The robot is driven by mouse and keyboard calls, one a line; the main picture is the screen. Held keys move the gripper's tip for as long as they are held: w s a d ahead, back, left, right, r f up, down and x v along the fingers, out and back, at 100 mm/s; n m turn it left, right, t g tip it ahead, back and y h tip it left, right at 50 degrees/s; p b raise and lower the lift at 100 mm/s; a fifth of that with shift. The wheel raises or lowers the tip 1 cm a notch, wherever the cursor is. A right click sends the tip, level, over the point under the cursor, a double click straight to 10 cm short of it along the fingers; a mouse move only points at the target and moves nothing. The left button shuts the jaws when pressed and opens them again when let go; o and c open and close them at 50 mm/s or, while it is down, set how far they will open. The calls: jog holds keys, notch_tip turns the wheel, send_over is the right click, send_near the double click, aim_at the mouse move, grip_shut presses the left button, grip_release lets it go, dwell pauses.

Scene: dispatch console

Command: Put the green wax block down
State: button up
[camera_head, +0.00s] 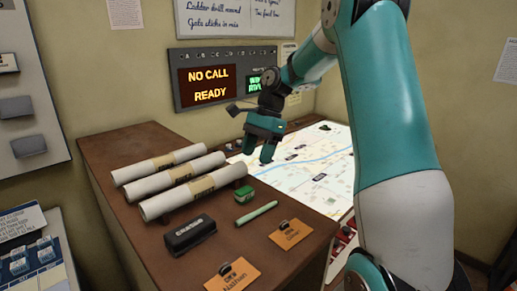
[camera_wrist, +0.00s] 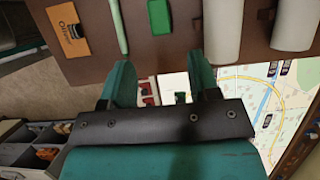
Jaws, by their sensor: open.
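The green wax block (camera_head: 244,194) rests on the brown desk top (camera_head: 120,158), between the front paper roll and a pale green stick (camera_head: 256,213). In the wrist view the block (camera_wrist: 159,17) is near the top edge, beyond the fingertips and apart from them. My gripper (camera_head: 258,150) is open and empty, raised above the desk near the lit map. Its two fingers (camera_wrist: 160,75) also show in the wrist view, spread with a clear gap between them.
Several paper rolls (camera_head: 185,172) lie on the desk behind the block. A black eraser (camera_head: 190,235) and orange cards (camera_head: 291,233) lie in front. A lit map (camera_head: 310,160) is at right. A display board (camera_head: 215,85) reads NO CALL READY. The desk's left front corner is bare.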

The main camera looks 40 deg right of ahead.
jog(key=s+a+r+n, duration=0.25)
jog(key=a+n, duration=0.25)
jog(key=a, duration=0.3)
jog(key=s+a+r+n, duration=0.25)
jog(key=a+n, duration=0.25)
jog(key=a, duration=0.4)
jog(key=s+a+f+n, duration=0.1)
jog(key=s+a+n, duration=0.4)
jog(key=s+n, duration=0.2)
jog(key=s+a+f+n, duration=0.1)
jog(key=s+a+n, duration=0.4)
jog(key=s, duration=0.5)
jog(key=n, duration=0.2)
jog(key=shift+s+a+f+n, duration=0.3)
jog(key=shift+s+f+n, duration=0.05)
jog(key=shift+f+n, duration=0.05)
